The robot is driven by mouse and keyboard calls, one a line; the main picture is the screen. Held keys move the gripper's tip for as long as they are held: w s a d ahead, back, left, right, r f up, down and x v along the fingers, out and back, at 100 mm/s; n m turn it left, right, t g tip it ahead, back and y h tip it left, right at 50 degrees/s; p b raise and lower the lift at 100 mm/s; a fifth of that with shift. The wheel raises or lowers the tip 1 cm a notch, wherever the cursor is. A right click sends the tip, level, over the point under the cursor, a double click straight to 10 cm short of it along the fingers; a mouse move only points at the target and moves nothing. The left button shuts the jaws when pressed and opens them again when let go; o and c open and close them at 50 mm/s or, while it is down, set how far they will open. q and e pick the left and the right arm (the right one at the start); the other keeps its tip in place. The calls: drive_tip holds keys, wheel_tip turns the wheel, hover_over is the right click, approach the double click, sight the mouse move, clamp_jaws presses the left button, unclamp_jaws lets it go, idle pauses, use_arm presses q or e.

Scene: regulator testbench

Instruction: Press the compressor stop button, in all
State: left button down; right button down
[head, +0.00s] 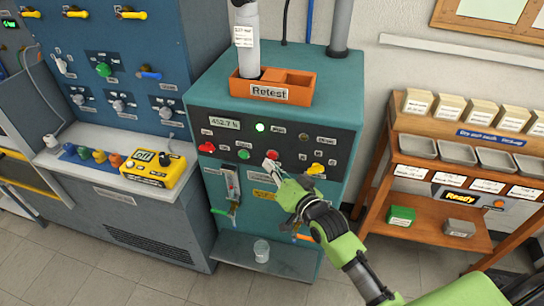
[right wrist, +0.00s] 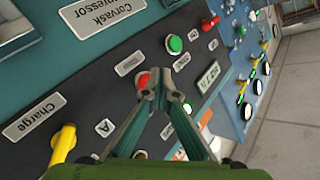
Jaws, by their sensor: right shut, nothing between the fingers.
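The teal compressor (head: 300,190) stands in the middle of the head view with a black control panel. A red button (head: 272,154) sits mid-panel, right of a green button (head: 243,154). In the right wrist view the red button (right wrist: 143,79) is partly hidden behind my fingertips; the green button (right wrist: 175,43) is clear. The small labels beside them are too blurred to read. My right gripper (head: 270,167) is shut and empty, its tips right at the red button. I cannot tell whether they touch it. My left gripper is out of view.
Another red control (head: 207,148) is on the panel's left and a yellow lever (head: 316,169) on its right. An orange tray (head: 272,87) sits on top. A glass (head: 261,251) stands on the lower shelf. A wooden rack (head: 440,190) is at right.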

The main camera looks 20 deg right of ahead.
drive_tip(key=shift+w, duration=0.1)
drive_tip(key=shift+w+d, duration=0.2)
drive_tip(key=shift+w, duration=0.1)
drive_tip(key=shift+w+d, duration=0.3)
drive_tip(key=shift+w, duration=0.1)
idle(1.0)
drive_tip(key=shift+s+a+r, duration=0.1)
drive_tip(key=shift+s, duration=0.05)
drive_tip(key=shift+s+a+p, duration=0.4)
drive_tip(key=shift+s+p, duration=0.25)
drive_tip(key=shift+p, duration=0.05)
